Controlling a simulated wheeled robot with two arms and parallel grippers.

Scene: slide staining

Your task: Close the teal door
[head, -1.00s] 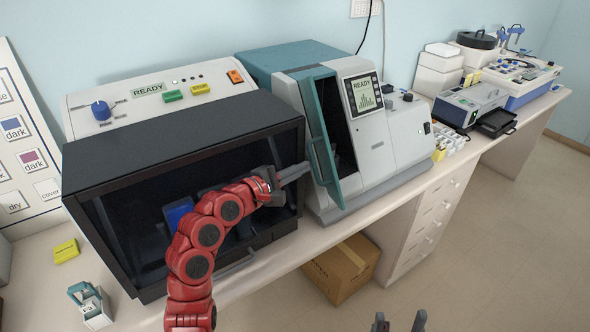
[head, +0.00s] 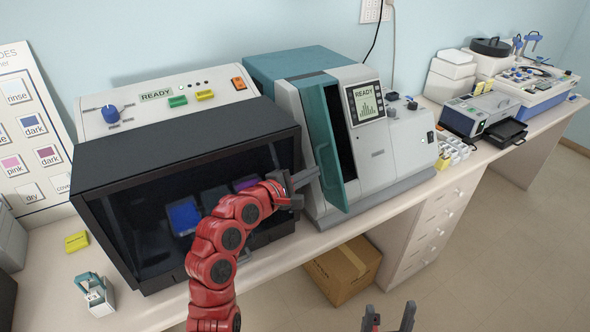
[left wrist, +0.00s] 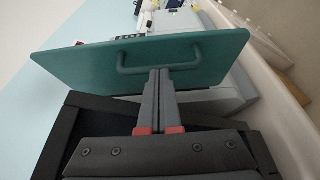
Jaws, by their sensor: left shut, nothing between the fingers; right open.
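The teal door (head: 324,135) of the grey and teal machine (head: 390,148) stands partly open, with a narrow dark gap along its right side. In the left wrist view the door (left wrist: 215,58) fills the space ahead, with its teal handle (left wrist: 130,66) on the near face. My left gripper (head: 312,176) is shut and empty. Its fingertips (left wrist: 160,70) are at the door's outer face beside the handle and seem to touch it; the exact contact is hidden. My right gripper (head: 389,316) is open and empty at the bottom edge, far from the door.
A black-fronted cabinet (head: 190,145) stands directly left of the machine, close behind my left arm. A vial rack (head: 455,152) and other instruments (head: 535,85) stand to the right on the bench. A cardboard box (head: 343,268) is under the bench.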

